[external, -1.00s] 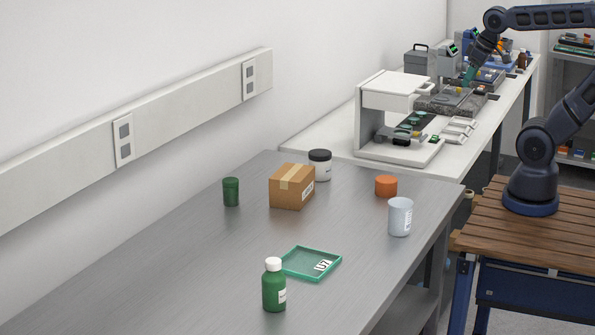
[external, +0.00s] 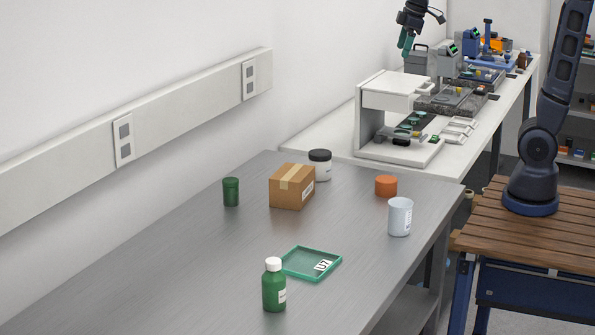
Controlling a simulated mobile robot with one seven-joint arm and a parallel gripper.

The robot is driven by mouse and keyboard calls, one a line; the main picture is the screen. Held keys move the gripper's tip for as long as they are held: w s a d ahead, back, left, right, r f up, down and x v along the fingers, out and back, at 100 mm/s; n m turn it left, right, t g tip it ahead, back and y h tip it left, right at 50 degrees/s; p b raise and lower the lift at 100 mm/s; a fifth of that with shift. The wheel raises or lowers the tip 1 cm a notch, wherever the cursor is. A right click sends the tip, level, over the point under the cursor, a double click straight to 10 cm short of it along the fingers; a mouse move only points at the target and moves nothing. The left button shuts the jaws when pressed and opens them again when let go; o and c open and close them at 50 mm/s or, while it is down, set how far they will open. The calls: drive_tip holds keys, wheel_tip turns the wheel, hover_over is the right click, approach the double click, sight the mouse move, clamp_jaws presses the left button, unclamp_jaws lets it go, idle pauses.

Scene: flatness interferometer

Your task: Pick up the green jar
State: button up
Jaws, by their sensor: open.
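A dark green jar (external: 231,192) stands upright on the grey metal table, left of a cardboard box and apart from it. A green bottle (external: 274,287) with a white cap also stands upright, near the front of the table. My gripper (external: 405,50) is high at the top of the picture, over the back bench area, with its teal fingers pointing down. It is open, small in view, and far from the green jar. Nothing shows between its fingers.
On the grey table (external: 160,255) are the cardboard box (external: 292,187), a black-lidded white jar (external: 321,166), an orange cylinder (external: 386,186), a white cup (external: 400,217) and a green tray (external: 297,266). A white instrument (external: 392,92) stands behind. The table's left side is clear.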

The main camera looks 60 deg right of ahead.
drive_tip(key=w+a+n, duration=0.3)
drive_tip(key=w+a, duration=0.5)
drive_tip(key=w, duration=0.4)
drive_tip(key=n+g, duration=0.3)
drive_tip(key=n, duration=0.7)
hover_over(231, 179)
drive_tip(key=f, duration=2.4)
drive_tip(key=shift+s+d+f, duration=0.1)
drive_tip(key=shift+s+f, duration=0.1)
drive_tip(key=shift+f, duration=0.4)
wheel_tip(231, 179, down, 5)
drive_tip(key=shift+r, duration=0.1)
drive_tip(key=shift+w+a+f, duration=0.1)
drive_tip(key=shift+a+f, duration=0.05)
drive_tip(key=shift+f, duration=1.3)
drive_tip(key=shift+w+a+f, duration=0.1)
drive_tip(key=shift+a+f, duration=0.05)
drive_tip(key=shift+f, duration=1.3)
drive_tip(key=c, duration=1.1)
